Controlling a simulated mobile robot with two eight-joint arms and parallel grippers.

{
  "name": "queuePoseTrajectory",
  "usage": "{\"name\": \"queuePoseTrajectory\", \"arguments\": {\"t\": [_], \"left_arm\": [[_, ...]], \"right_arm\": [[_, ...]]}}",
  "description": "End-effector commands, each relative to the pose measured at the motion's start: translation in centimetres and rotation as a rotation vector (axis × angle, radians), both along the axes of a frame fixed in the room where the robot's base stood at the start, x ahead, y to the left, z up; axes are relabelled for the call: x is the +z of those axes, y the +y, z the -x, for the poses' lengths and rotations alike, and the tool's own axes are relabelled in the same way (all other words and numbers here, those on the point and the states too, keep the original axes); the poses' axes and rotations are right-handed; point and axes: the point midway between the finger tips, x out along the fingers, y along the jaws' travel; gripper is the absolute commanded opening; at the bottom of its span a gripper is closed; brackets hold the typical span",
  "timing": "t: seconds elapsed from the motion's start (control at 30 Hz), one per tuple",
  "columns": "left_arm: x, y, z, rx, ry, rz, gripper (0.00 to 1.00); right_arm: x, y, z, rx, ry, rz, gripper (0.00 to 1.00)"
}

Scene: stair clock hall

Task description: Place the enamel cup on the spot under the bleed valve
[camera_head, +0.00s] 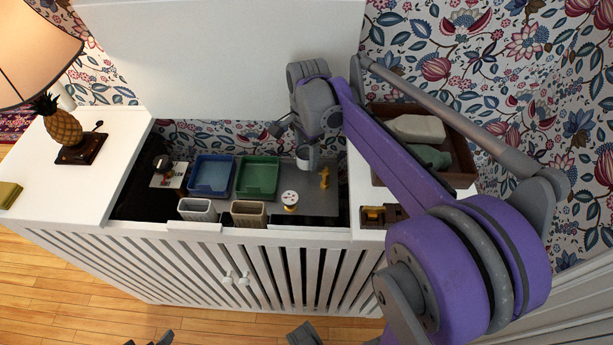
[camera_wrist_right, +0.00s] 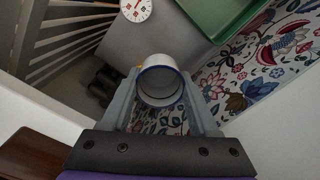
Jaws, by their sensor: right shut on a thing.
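The enamel cup (camera_wrist_right: 146,101) is white with a blue rim. In the right wrist view it sits between the two fingers of my right gripper (camera_wrist_right: 163,88), which is shut on it. In the head view the right gripper (camera_head: 303,143) holds the cup (camera_head: 305,164) above the grey panel (camera_head: 311,204) inside the open cabinet. A small yellow fitting (camera_head: 325,178), seemingly the bleed valve, stands just right of the cup. I cannot make out a marked spot under it. Dark tips at the bottom edge may be my left gripper (camera_head: 152,341); their state is unclear.
A white round gauge (camera_head: 289,198) stands near the front of the panel. A blue tray (camera_head: 211,176) and a green tray (camera_head: 257,178) lie to its left. Two small bins (camera_head: 197,210) (camera_head: 248,213) line the front edge. A brown box (camera_head: 460,170) with bottles stands right.

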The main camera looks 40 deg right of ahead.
Motion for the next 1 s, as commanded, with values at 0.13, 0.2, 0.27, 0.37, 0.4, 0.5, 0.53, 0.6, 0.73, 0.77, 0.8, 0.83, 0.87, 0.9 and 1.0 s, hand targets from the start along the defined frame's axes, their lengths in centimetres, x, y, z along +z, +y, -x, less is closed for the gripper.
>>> {"name": "queuePoseTrajectory", "arguments": {"t": [0.13,0.2,0.27,0.37,0.4,0.5,0.53,0.6,0.73,0.77,0.8,0.83,0.87,0.9,1.0], "left_arm": [[-0.4,0.0,0.1,0.0,0.001,0.0,0.91],[-0.5,0.0,0.1,0.0,0.002,0.0,0.91],[-0.6,0.0,0.1,0.0,0.002,0.0,0.91],[-0.7,0.0,0.1,0.0,0.002,0.0,0.91],[-0.7,0.0,0.1,0.0,0.002,0.0,0.91],[-0.9,0.0,0.1,0.0,0.003,0.0,0.91],[-1.0,0.0,0.1,0.0,0.003,0.0,0.91],[-1.1,0.0,0.1,0.0,0.003,0.0,0.91],[-1.1,0.0,0.1,0.0,0.003,0.0,0.91],[-1.1,0.0,0.1,0.0,0.003,0.0,0.91],[-1.1,0.0,0.1,0.0,0.003,0.0,0.91],[-1.1,0.0,0.1,0.0,0.003,0.0,0.91],[-1.1,0.0,0.1,0.0,0.003,0.0,0.91],[-1.1,0.0,0.1,0.0,0.003,0.0,0.91],[-1.3,0.0,0.2,0.0,0.004,0.0,0.91]], "right_arm": [[-3.0,0.0,0.0,0.0,0.0,0.0,0.0],[-4.1,0.0,0.0,0.0,0.0,0.0,0.0],[-4.9,0.0,0.0,0.0,0.0,0.0,0.0],[-5.7,0.0,0.0,0.001,0.0,0.0,0.0],[-6.1,0.0,0.0,0.001,0.0,0.0,0.0],[-7.6,0.0,0.0,0.001,0.0,0.0,0.0],[-8.1,0.0,0.0,0.001,0.0,0.0,0.0],[-8.9,0.0,0.0,0.001,0.0,0.0,0.0],[-9.3,0.0,0.0,0.001,0.0,0.0,0.0],[-9.3,0.0,0.0,0.001,0.0,0.0,0.0],[-9.3,0.0,0.0,0.001,0.0,0.0,0.0],[-9.3,0.0,0.0,0.001,0.0,0.0,0.0],[-9.3,0.0,0.0,0.001,0.0,0.0,0.0],[-9.3,0.0,0.0,0.001,0.0,0.0,0.0],[-9.5,0.0,0.0,0.001,0.0,0.0,0.0]]}}
